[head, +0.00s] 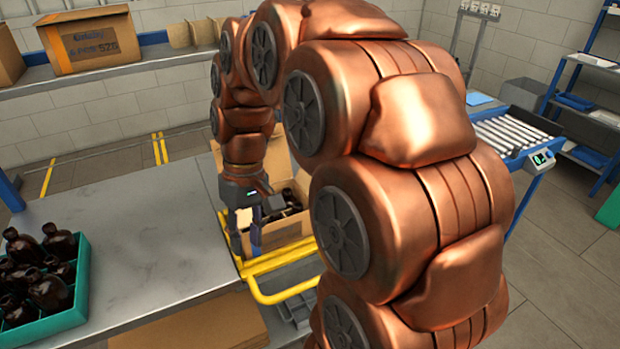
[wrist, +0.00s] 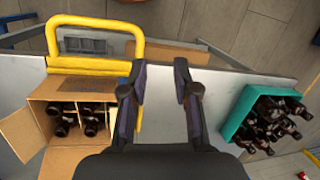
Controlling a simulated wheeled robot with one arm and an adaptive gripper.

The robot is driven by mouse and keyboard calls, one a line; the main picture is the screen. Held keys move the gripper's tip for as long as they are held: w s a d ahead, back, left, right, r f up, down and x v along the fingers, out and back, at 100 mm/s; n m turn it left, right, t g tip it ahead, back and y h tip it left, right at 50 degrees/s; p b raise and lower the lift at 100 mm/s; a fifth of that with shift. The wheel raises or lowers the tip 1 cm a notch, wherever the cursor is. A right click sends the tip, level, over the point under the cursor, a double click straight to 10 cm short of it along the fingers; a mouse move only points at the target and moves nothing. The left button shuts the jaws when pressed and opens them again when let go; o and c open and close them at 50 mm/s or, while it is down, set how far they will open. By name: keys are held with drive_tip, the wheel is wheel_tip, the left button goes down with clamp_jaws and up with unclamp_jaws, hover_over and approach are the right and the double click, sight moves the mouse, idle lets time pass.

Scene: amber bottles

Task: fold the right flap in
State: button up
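An open cardboard box (wrist: 42,92) with several dark amber bottles (wrist: 78,118) inside is at the left of the wrist view. One flap (wrist: 20,133) sticks out on its left and another (wrist: 66,160) spreads at its bottom edge. A small flap edge (wrist: 124,91) shows on the box side nearest my fingers. In the head view the box (head: 290,233) is partly hidden by my arm, with a flap raised at its back. My gripper (wrist: 161,68) is open and empty, beside the box. In the head view, my gripper (head: 246,236) points down at the box's left side.
A yellow tubular frame (head: 282,290) stands at the box's front edge. A teal crate (head: 78,300) of amber bottles is at the left on the grey table (head: 130,240). The table between crate and box is clear. A roller conveyor (head: 515,135) is at the back right.

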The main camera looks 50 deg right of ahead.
drive_tip(key=w+d+r, duration=0.1)
drive_tip(key=w+d, duration=0.3)
drive_tip(key=d, duration=0.1)
drive_tip(key=m+t+y+p, duration=0.1)
drive_tip(key=m+t+y, duration=0.1)
drive_tip(key=m+t, duration=0.1)
approach(308, 183)
drive_tip(key=f, duration=0.1)
drive_tip(key=shift+p+x, duration=1.2)
drive_tip(key=shift+x, duration=2.75)
drive_tip(key=shift+a, duration=0.1)
drive_tip(key=shift+c, duration=0.3)
clamp_jaws()
